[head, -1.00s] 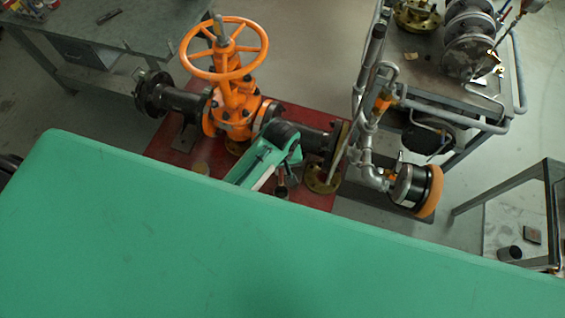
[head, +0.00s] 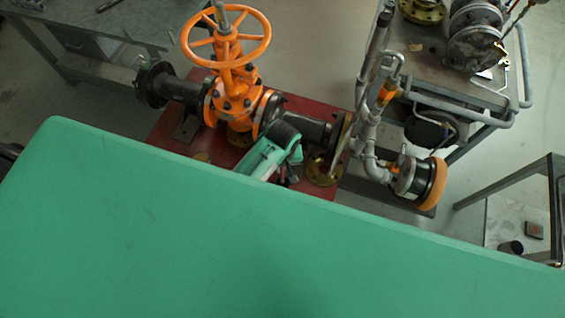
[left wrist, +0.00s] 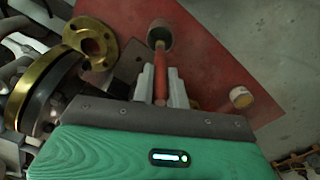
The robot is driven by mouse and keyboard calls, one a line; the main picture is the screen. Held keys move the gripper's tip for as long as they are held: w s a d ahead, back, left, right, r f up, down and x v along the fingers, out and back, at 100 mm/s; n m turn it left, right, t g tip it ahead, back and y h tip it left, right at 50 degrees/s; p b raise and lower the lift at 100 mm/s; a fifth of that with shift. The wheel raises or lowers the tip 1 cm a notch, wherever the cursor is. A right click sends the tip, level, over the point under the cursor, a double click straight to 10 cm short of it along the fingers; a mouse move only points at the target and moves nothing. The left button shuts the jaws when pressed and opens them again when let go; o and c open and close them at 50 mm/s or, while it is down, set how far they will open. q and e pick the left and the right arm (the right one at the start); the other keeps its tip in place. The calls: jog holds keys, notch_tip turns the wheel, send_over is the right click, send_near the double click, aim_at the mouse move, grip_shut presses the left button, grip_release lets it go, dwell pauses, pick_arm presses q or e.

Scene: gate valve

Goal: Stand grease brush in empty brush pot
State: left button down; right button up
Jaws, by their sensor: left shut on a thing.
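My left gripper (head: 286,175) is over the red base plate beside the orange gate valve, partly hidden by its green arm. In the left wrist view its two grey fingers (left wrist: 163,88) are shut on the red handle of the grease brush (left wrist: 161,62). The handle points away from the gripper to a dark round pot (left wrist: 160,33) on the red plate. The brush end overlaps the pot's mouth; I cannot tell whether it is inside or above it. In the head view the brush and pot are mostly hidden. My right gripper is not in view.
The orange gate valve (head: 233,95) with its handwheel stands behind the arm. A dark cup (head: 511,247) is on the right shelf. A pipe trolley (head: 450,60) stands at the back right.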

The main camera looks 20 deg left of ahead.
aim_at(282, 175)
pick_arm(q)
jog(key=shift+f+b, duration=1.15)
jog(key=shift+f, duration=2.35)
jog(key=c, duration=1.3)
grip_release()
jog(key=shift+r, duration=0.1)
notch_tip(282, 175, up, 14)
jog(key=b, duration=0.2)
jog(key=shift+f+b, duration=0.2)
jog(key=shift+b, duration=0.2)
jog(key=shift+s, duration=0.1)
